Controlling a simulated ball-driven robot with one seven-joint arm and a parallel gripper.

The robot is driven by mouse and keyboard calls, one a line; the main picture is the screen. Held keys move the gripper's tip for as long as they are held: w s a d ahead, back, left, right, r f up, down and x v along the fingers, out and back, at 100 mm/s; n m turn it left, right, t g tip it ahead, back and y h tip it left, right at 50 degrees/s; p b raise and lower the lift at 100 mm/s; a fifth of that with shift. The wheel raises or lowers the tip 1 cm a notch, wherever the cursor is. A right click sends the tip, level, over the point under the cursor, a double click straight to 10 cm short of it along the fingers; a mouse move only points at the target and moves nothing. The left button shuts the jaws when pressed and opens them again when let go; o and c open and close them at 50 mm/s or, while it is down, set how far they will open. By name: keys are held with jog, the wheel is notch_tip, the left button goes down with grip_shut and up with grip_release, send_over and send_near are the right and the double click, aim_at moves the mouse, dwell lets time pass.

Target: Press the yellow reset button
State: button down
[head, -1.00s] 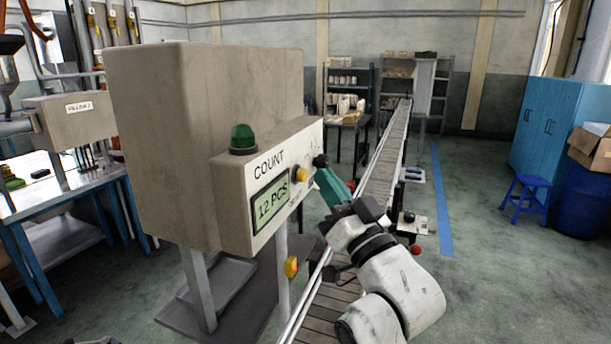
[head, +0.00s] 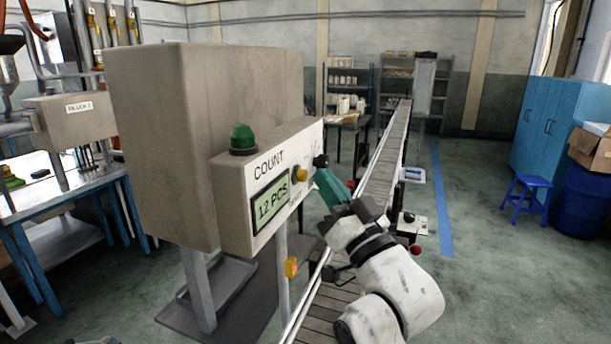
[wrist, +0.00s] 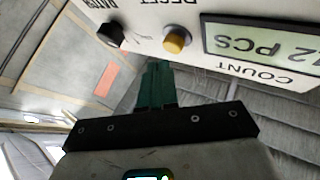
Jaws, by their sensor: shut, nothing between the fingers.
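The yellow reset button (head: 299,175) is on the front panel of the counter box (head: 237,213), right of the display (head: 271,203) that reads 12 PCS. In the wrist view the button (wrist: 176,42) sits under the upside-down word RESET, just above and right of my fingertips. My gripper (head: 322,172) has its green fingers closed together and empty, in front of the panel at its right end. In the wrist view my gripper (wrist: 158,68) points up toward the panel. A gap to the button seems to show, but whether the fingertips touch the panel cannot be told.
A black knob (wrist: 110,35) is beside the button on the panel, near my fingertips. A green lamp (head: 243,138) stands on the box. A conveyor (head: 385,165) runs beneath and behind my arm.

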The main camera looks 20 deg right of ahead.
jog(key=shift+w+a, duration=0.2)
jog(key=shift+a, duration=0.1)
jog(key=shift+w+a+p, duration=0.3)
jog(key=shift+a+p, duration=0.1)
jog(key=shift+a, duration=0.05)
dwell(0.8)
jog(key=shift+d, duration=0.1)
jog(key=shift+s+d+b, duration=0.6)
jog(key=shift+d+b, duration=0.05)
jog(key=shift+d, duration=0.1)
jog(key=shift+s+d+b, duration=0.75)
jog(key=shift+d+b, duration=0.15)
jog(key=shift+d, duration=0.1)
jog(key=shift+s+d+b, duration=0.7)
jog(key=shift+d+b, duration=0.15)
jog(key=shift+d, duration=0.1)
